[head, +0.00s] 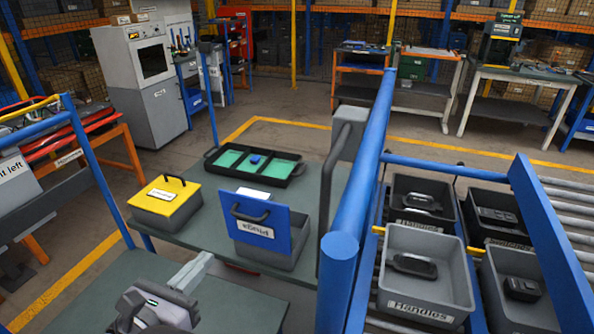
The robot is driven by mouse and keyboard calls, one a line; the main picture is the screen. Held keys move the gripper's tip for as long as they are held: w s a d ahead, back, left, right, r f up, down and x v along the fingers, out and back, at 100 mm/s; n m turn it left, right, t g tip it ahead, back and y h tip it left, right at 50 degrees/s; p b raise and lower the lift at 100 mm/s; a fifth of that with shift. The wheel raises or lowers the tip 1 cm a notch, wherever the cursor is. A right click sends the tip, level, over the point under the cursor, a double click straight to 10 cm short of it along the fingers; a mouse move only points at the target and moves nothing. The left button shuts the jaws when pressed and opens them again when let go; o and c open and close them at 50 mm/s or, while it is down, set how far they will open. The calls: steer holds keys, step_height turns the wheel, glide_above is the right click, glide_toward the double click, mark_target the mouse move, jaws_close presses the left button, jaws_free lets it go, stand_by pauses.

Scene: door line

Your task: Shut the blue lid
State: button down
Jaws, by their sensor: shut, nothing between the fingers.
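The blue lid (276,222) stands up steeply, open, at a grey box (288,257) on the dark table. It carries a black handle (250,213) and a white label that seems to read "Plugs". The lid hides most of the box's inside. My gripper (198,268) is shut and empty at the lower left, in front of the lid and to its left. It appears apart from the lid and box.
A grey box with a shut yellow lid (178,188) stands left. A black tray with green compartments (255,164) lies behind. A blue post (352,200) and rail rise close on the right, before several bins, including the grey Handles bin (428,306).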

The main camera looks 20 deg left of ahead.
mark_target(244, 218)
steer(key=w+d+f+b, duration=0.1)
steer(key=w+b, duration=0.4)
steer(key=w, duration=0.7)
steer(key=shift+w+f+b, duration=0.35)
steer(key=shift+w+f, duration=0.05)
steer(key=shift+f, duration=0.1)
steer(key=shift+d+r, duration=0.1)
